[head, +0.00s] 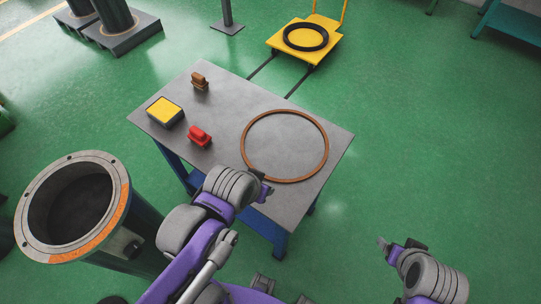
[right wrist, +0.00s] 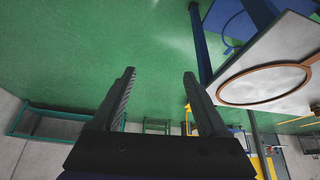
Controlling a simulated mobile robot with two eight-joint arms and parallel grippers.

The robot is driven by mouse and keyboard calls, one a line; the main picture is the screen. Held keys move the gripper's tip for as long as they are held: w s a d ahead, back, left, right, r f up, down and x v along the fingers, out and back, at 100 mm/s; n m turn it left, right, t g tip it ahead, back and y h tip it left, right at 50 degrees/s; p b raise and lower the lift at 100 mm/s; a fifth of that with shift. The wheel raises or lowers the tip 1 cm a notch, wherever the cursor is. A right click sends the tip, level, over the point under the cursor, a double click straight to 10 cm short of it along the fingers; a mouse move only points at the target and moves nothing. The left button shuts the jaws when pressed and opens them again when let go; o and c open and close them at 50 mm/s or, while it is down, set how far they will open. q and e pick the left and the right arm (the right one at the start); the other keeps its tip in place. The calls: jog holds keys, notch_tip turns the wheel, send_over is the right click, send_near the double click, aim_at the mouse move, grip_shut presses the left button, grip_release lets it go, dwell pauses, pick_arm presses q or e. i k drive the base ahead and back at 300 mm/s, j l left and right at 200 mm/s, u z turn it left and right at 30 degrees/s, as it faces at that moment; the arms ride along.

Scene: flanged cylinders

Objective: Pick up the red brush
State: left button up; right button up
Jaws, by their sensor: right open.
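The red brush (head: 199,136) lies on the grey table top, left of the table's middle, in the head view. My left gripper (head: 266,189) is over the table's near edge, to the right of and nearer than the brush, and apart from it. Its fingers are mostly hidden by its wrist. My right gripper (head: 385,246) is off to the right of the table. In the right wrist view the right gripper (right wrist: 160,77) has its fingers spread with nothing between them. The brush does not show in the right wrist view.
On the table (head: 215,88) are a brown brush-like object (head: 199,81), a yellow-topped box (head: 164,112) and a large brown ring (head: 246,163). A flanged cylinder (head: 117,170) stands at left. A yellow cart (head: 283,41) with a black ring stands behind. Green floor is clear on the right.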

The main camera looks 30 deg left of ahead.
aim_at(201, 138)
jog(key=u, duration=1.75)
